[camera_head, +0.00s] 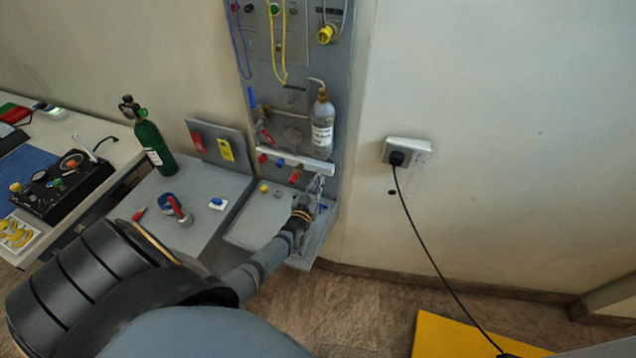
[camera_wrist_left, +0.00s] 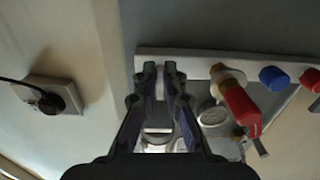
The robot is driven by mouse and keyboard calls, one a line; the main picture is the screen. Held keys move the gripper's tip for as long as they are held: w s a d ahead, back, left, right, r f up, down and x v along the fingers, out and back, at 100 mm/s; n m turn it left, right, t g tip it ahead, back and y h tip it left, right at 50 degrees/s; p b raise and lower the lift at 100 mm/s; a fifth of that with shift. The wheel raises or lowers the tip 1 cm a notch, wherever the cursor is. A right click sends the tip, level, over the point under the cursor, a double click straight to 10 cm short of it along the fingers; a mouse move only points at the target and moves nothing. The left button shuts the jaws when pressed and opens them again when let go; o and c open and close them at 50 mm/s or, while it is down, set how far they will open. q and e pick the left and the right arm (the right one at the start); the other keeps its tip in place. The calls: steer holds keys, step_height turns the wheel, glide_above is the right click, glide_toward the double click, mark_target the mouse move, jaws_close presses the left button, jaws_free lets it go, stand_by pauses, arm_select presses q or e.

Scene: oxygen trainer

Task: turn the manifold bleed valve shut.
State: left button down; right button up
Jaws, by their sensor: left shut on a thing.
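The white manifold bar (camera_head: 303,162) runs across the lower part of the grey wall panel and also shows in the left wrist view (camera_wrist_left: 200,66). My left gripper (camera_head: 317,183) is at the bar's right end in the head view. In the left wrist view its fingers (camera_wrist_left: 160,72) are closed around a small pale piece at that end, which I take to be the manifold bleed valve (camera_wrist_left: 159,88). The fingers hide most of it, so its turn angle cannot be told. My right gripper is not in view.
A red-handled valve (camera_wrist_left: 240,108) hangs from the bar beside my fingers, with blue (camera_wrist_left: 273,78) and red caps farther along. A labelled bottle (camera_head: 322,122) stands above the bar. A green cylinder (camera_head: 152,142) stands on the bench to the left. A wall socket (camera_head: 407,150) with a black cable is at right.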

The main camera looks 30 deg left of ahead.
arm_select(q)
steer(key=shift+f+m, duration=0.15)
steer(key=shift+m, duration=0.35)
steer(key=c, duration=1.4)
jaws_free()
steer(key=v, duration=1.2)
